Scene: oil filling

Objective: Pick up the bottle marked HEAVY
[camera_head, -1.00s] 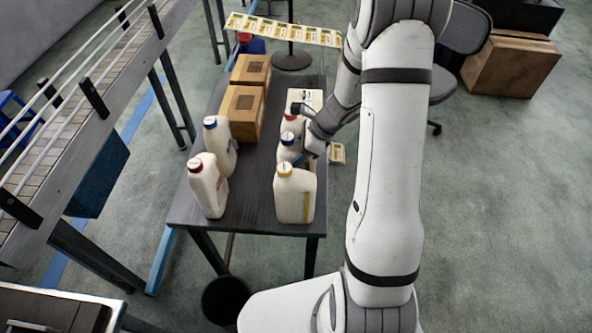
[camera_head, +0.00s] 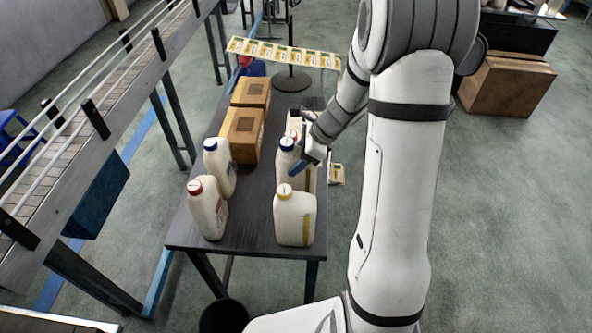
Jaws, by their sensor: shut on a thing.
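A white jug with a blue cap (camera_head: 285,160) is at the middle right of the dark table, at my gripper (camera_head: 303,164). My gripper is shut on this jug, and the jug appears raised off the table. A yellow-capped jug (camera_head: 294,218) stands in front of it. A red-capped jug (camera_head: 294,134) is behind it, mostly hidden. Another blue-capped jug (camera_head: 219,168) and a red-capped jug (camera_head: 208,210) stand on the left side. I cannot read HEAVY on any jug.
Two cardboard boxes (camera_head: 241,134) stand on the back left of the table (camera_head: 250,220). A conveyor (camera_head: 90,110) runs along the left. The table's middle is clear.

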